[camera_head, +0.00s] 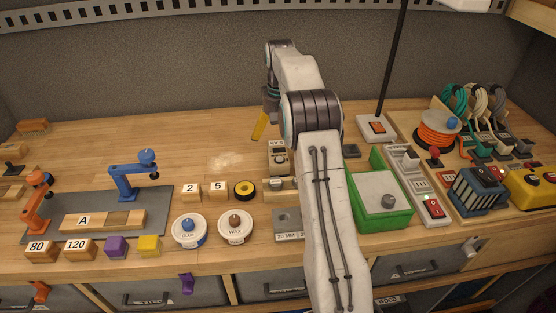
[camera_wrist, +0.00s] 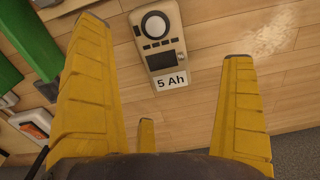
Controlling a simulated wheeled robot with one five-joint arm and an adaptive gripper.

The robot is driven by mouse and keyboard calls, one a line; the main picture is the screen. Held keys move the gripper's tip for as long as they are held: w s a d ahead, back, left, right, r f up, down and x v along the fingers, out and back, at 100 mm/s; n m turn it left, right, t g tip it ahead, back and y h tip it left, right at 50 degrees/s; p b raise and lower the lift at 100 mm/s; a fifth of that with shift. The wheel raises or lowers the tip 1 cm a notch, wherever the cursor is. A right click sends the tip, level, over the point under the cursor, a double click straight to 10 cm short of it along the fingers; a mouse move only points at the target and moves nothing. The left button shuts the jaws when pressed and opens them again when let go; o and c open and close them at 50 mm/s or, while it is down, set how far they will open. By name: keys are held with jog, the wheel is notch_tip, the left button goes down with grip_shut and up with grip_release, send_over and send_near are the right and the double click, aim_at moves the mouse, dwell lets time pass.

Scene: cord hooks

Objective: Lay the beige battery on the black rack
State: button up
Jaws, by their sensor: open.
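The beige battery (camera_wrist: 163,52) lies on the wooden bench, with a round dark-ringed part, a small dark panel and a "5 Ah" label. It also shows in the head view (camera_head: 278,158), just left of my arm. My gripper (camera_wrist: 165,40) is open, its yellow fingers spread on either side of the battery in the wrist view, with nothing between them in its grasp. In the head view one yellow fingertip (camera_head: 259,127) shows above and left of the battery. I cannot clearly make out the black rack; my arm covers part of the bench.
A green open box (camera_head: 380,205) stands right of my arm, with a lamp base (camera_head: 376,128) behind it. A blue battery-like block (camera_head: 478,190) and a yellow one (camera_head: 533,188) sit at the right. A tape roll (camera_head: 245,190) and round tins lie left.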

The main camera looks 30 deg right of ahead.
aim_at(282, 151)
jog(key=shift+w+d+f, duration=0.1)
jog(key=shift+d+f, duration=0.1)
jog(key=shift+f, duration=0.5)
jog(key=shift+d+f, duration=0.2)
jog(key=shift+f, duration=3.1)
jog(key=shift+r, duration=0.1)
jog(key=c, duration=1.2)
